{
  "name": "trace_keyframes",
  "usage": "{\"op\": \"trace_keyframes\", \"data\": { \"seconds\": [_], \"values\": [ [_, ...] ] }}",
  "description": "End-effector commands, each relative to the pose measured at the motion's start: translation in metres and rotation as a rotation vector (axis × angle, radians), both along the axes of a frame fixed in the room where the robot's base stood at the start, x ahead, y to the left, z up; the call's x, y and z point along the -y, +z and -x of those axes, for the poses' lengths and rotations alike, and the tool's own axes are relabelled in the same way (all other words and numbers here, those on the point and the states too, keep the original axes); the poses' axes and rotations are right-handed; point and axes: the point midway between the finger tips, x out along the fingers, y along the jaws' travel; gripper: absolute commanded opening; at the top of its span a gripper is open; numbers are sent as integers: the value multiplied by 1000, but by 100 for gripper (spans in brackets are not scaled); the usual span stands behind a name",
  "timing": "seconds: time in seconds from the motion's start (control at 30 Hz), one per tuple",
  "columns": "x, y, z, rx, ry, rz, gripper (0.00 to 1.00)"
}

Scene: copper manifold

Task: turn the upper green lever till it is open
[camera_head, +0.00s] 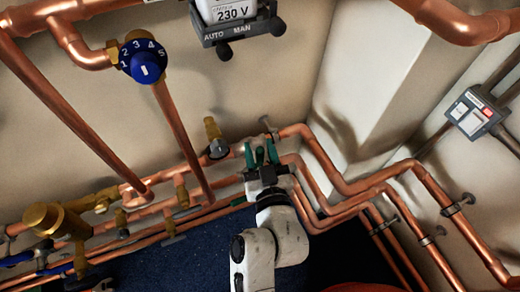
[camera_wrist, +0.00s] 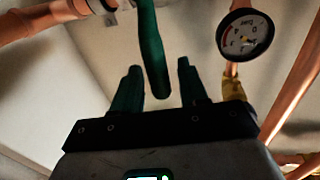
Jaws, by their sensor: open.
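The upper green lever (camera_wrist: 152,48) hangs down from the top of the wrist view, near a copper pipe. Its free end lies between the two dark green fingers of my gripper (camera_wrist: 160,67). A gap shows between the lever and each finger, so the jaws are open around it and not closed on it. In the head view my gripper (camera_head: 261,151) is at the wall pipes in the middle. There the lever is hard to tell apart from the green fingers.
A round gauge (camera_wrist: 245,34) is close to the right of my gripper, on a brass fitting. Copper pipes (camera_head: 340,190) run to the right. A blue numbered knob (camera_head: 139,61) and a large brass valve (camera_head: 45,219) are at left. A grey switch box (camera_head: 477,109) is at far right.

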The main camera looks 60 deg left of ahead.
Motion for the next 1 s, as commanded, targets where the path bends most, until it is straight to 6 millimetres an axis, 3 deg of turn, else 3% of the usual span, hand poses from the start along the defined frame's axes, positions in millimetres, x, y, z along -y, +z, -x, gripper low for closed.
{"op": "trace_keyframes", "data": {
  "seconds": [0.07, 0.53, 1.0],
  "values": [
    [0, 0, 0, 0, 0, 0, 43],
    [0, 0, 0, 0, 0, 0, 0],
    [0, -1, 1, 7, 0, 1, 0]
  ]
}}
